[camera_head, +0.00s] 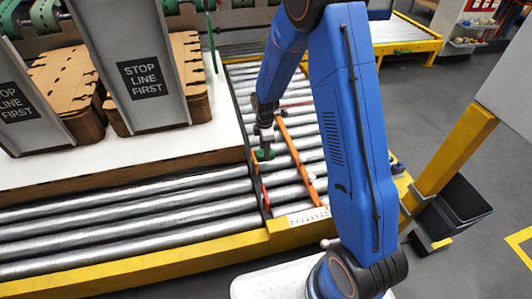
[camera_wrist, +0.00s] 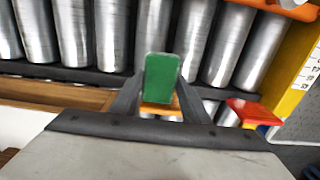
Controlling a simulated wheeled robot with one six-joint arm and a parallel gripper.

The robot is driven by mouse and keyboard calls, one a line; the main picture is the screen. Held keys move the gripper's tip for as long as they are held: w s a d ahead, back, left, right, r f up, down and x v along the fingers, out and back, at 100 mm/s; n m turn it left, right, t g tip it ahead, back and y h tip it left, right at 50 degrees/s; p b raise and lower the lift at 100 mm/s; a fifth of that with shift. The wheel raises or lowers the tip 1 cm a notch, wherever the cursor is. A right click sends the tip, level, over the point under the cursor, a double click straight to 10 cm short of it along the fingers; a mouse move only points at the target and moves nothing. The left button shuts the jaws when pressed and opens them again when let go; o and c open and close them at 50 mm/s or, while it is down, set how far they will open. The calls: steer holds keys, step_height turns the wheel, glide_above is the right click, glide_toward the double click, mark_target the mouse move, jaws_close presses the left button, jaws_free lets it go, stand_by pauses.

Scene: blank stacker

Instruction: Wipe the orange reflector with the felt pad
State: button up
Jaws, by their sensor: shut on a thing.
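The green felt pad (camera_wrist: 162,78) is held between the two fingers of my gripper (camera_wrist: 162,100) in the wrist view. I cannot tell whether pad and reflector touch.
A red piece (camera_wrist: 255,112) lies right of the fingers in the wrist view. An orange bar (camera_head: 297,160) crosses the rollers right of my gripper. Cardboard stacks (camera_head: 190,75) and grey "STOP LINE FIRST" plates (camera_head: 125,50) stand left. A black bin (camera_head: 460,205) stands right.

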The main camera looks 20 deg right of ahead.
steer(key=shift+w, duration=0.9)
steer(key=shift+a+f, duration=0.15)
steer(key=shift+f, duration=1.05)
steer(key=shift+s, duration=3.6)
steer(key=shift+w, duration=3.6)
steer(key=shift+s, duration=3.65)
steer(key=shift+d, duration=3.1)
